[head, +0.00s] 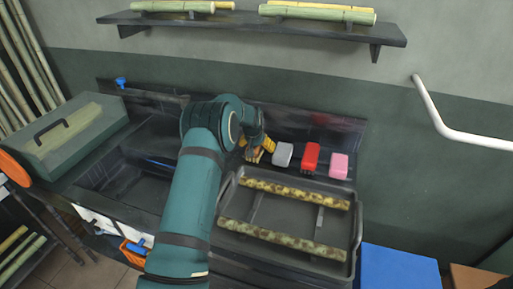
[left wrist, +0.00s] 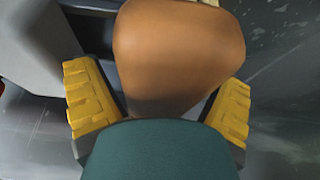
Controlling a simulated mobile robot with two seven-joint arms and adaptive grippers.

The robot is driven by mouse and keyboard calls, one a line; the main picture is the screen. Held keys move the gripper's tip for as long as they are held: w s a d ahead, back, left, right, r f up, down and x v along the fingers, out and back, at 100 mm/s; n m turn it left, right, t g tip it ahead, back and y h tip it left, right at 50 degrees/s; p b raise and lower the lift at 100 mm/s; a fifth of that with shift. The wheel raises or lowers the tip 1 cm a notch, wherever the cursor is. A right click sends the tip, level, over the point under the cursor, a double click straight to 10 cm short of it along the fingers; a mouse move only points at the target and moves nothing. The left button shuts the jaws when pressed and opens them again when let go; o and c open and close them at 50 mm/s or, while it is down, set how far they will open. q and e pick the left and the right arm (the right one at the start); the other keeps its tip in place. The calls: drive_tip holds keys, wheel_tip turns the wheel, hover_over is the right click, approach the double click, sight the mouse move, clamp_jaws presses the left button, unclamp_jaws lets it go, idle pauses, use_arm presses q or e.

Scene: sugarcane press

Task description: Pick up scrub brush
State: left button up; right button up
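My left gripper (head: 257,148) is over the back of the counter, at the left end of a row of cleaning items. In the left wrist view its two yellow fingers (left wrist: 160,103) are spread apart. A smooth orange-brown thing (left wrist: 178,50), which looks like the wooden part of the scrub brush, lies between them, with a narrow gap at the right finger. A small tan patch of it also shows beside the fingers in the head view. Its bristles are hidden. My right gripper is not in view.
A grey-white block (head: 283,154), a red brush-like item (head: 310,157) and a pink one (head: 338,166) stand to the right. A dark tray (head: 355,232) with two spotted cane stalks is in front. A green lidded box (head: 75,140) and a sink (head: 125,185) are left.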

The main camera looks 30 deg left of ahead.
use_arm(q)
drive_tip(key=c, duration=1.3)
drive_tip(key=shift+r, duration=0.15)
drive_tip(key=shift+r+p, duration=0.25)
drive_tip(key=shift+p, duration=0.1)
wheel_tip(320, 180, up, 10)
drive_tip(key=shift+f+p, duration=0.1)
drive_tip(key=shift+p, duration=0.65)
drive_tip(key=shift+o, duration=1.4)
drive_tip(key=shift+c, duration=0.3)
drive_tip(key=shift+d, duration=0.15)
